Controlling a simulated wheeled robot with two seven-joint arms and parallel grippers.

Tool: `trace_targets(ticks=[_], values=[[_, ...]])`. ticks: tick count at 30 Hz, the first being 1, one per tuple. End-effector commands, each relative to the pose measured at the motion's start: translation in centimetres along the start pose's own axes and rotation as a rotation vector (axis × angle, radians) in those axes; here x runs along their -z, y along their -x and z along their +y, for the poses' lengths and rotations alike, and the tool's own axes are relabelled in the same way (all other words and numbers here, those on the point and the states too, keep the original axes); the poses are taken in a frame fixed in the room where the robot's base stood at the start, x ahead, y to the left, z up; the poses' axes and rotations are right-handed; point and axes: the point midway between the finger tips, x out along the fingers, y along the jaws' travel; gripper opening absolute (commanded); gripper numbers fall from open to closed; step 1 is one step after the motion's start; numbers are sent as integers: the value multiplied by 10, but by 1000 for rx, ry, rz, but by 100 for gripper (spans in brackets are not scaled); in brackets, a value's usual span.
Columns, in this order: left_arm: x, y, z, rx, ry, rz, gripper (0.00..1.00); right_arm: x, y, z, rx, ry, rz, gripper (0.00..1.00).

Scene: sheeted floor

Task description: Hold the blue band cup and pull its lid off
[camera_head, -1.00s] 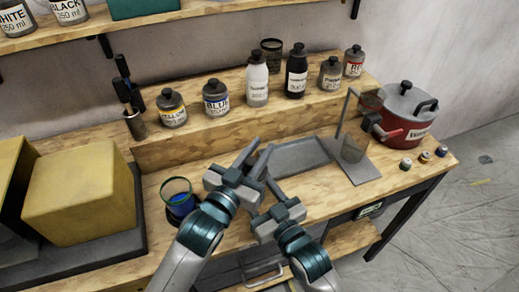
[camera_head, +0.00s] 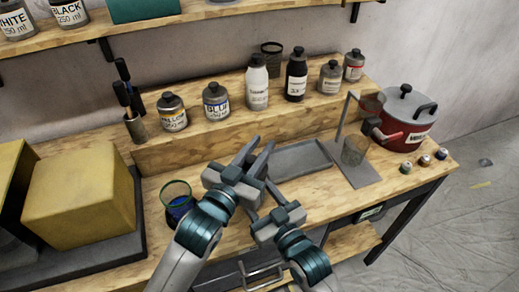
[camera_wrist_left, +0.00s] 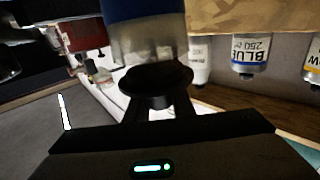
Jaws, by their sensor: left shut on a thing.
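My left gripper (camera_head: 252,165) is over the bench in the head view. The left wrist view seems upside down. There, the left fingers (camera_wrist_left: 157,108) meet a black disc-shaped lid (camera_wrist_left: 155,80). Joined to that lid is the cup's greyish body (camera_wrist_left: 150,42), with a dark blue band (camera_wrist_left: 145,10) at the picture's top edge. The lid appears to be on the cup. In the head view I cannot make out this cup among the grippers. My right gripper (camera_head: 262,193) is close beside the left one, pointing up-left; its fingertips are partly hidden.
A glass with blue liquid (camera_head: 178,208) stands just left of the grippers. A grey tray (camera_head: 300,160) lies behind them. A stand (camera_head: 362,172), a red pot (camera_head: 405,130) and small round pieces (camera_head: 424,160) are at right. Labelled bottles (camera_head: 216,102) line the raised shelf.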

Motion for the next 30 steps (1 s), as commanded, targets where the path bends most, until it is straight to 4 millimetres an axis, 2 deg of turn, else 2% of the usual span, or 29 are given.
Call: trace_targets(ticks=[14, 25, 30], values=[[3, 0, 0, 0, -1, 1, 0, 0, 0, 0, 0, 0, 0, 9], [36, 0, 0, 0, -1, 4, 0, 0, 0, 0, 0, 0, 0, 9], [42, 0, 0, 0, 0, 1, 0, 0, 0, 0, 0, 0, 0, 9]])
